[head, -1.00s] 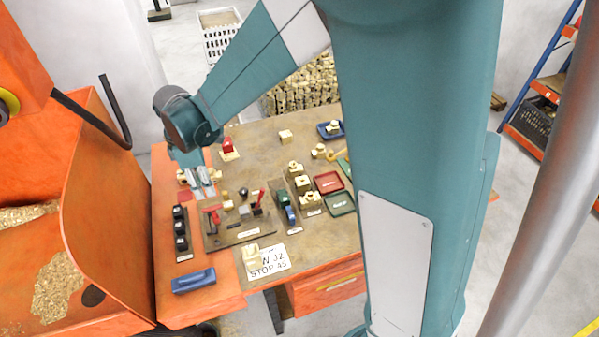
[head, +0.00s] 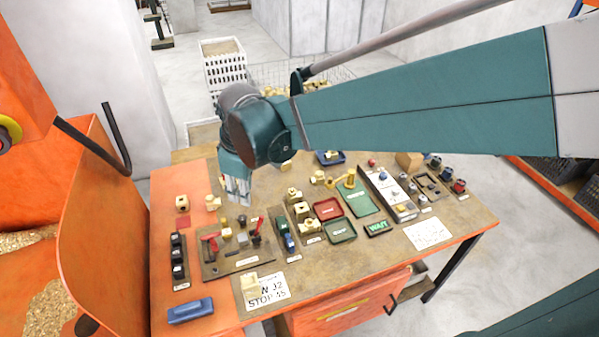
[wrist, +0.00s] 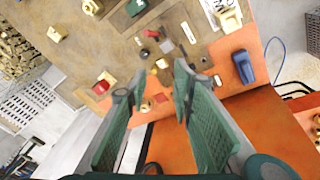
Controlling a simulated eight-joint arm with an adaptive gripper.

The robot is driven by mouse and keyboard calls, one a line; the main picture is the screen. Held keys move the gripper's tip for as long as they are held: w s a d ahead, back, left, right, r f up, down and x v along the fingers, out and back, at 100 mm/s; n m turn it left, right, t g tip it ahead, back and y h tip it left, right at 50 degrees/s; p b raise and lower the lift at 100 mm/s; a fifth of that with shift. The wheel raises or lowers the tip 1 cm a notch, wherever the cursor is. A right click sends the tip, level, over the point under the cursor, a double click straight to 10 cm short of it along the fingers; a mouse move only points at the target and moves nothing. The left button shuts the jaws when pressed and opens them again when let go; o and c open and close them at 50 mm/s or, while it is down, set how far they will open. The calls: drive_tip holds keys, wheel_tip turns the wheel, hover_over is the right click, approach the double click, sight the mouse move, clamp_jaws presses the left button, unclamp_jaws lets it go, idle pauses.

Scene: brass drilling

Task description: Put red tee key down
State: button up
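My gripper (head: 237,197) hangs over the far left part of the bench in the head view. Its two fingers stand apart with nothing between them in the wrist view (wrist: 160,85). A second red-handled piece (head: 257,230) is on the same board, also in the wrist view (wrist: 152,34). I cannot tell for certain which one is the named key. A red-topped brass block (wrist: 101,87) shows beside the left finger.
Brass fittings (head: 182,203) stand on the orange left part of the bench. Black blocks (head: 178,262) and a blue handle (head: 191,310) are near its front. Red and green trays (head: 341,231) lie to the right. An orange machine wall (head: 105,215) rises at left.

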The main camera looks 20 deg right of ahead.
drive_tip(key=s+d+r+m+t, duration=0.2)
drive_tip(key=s+d+m, duration=0.3)
drive_tip(key=s+d, duration=0.2)
drive_tip(key=s+d+r+m+t, duration=0.2)
drive_tip(key=s+d+r+m, duration=0.1)
drive_tip(key=s+d+m, duration=0.3)
drive_tip(key=shift+s+d+t+h, duration=0.3)
drive_tip(key=shift+s+d+h, duration=0.1)
drive_tip(key=shift+s+d, duration=0.75)
drive_tip(key=shift+f, duration=0.1)
wheel_tip(320, 180, down, 8)
drive_tip(key=b, duration=0.7)
drive_tip(key=shift+r+b, duration=0.2)
drive_tip(key=shift+b, duration=0.2)
